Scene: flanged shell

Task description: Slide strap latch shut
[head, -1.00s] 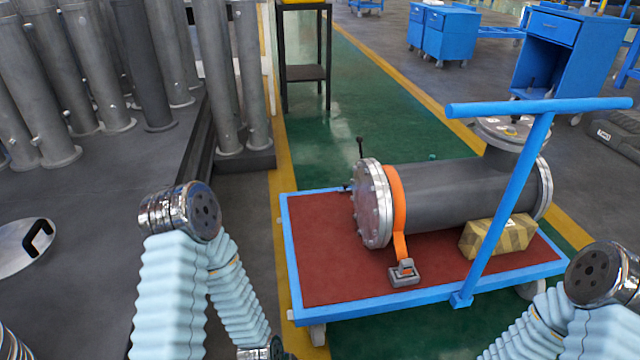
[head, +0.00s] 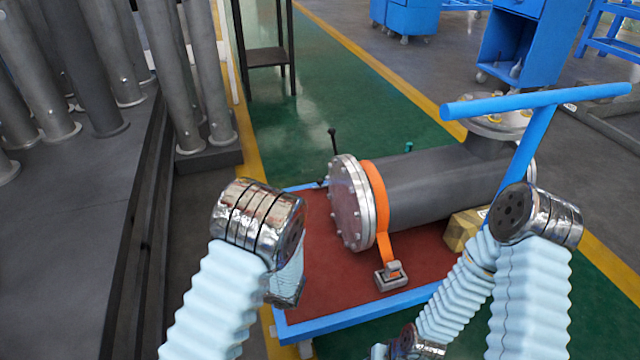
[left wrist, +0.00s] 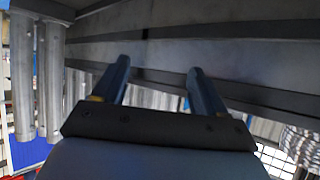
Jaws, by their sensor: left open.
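The strap latch (head: 393,277) is a grey metal buckle with a bit of orange inside. It lies on the red cart deck (head: 318,262) at the lower end of an orange strap (head: 378,200). The strap runs around the grey flanged shell (head: 430,188), just behind its bolted end flange (head: 350,205). I cannot tell the exact position of the latch's sliding part. My left gripper (left wrist: 158,66) shows in the left wrist view with its two fingers apart and nothing between them. Its fingers are not visible in the head view. My right gripper is not in view.
The blue push handle (head: 540,103) rises across the cart's right side. A tan block (head: 462,230) sits beside the shell. Grey pipes (head: 100,75) stand on a dark platform at left. Green floor behind the cart is open. My arms partly cover the cart's near corners.

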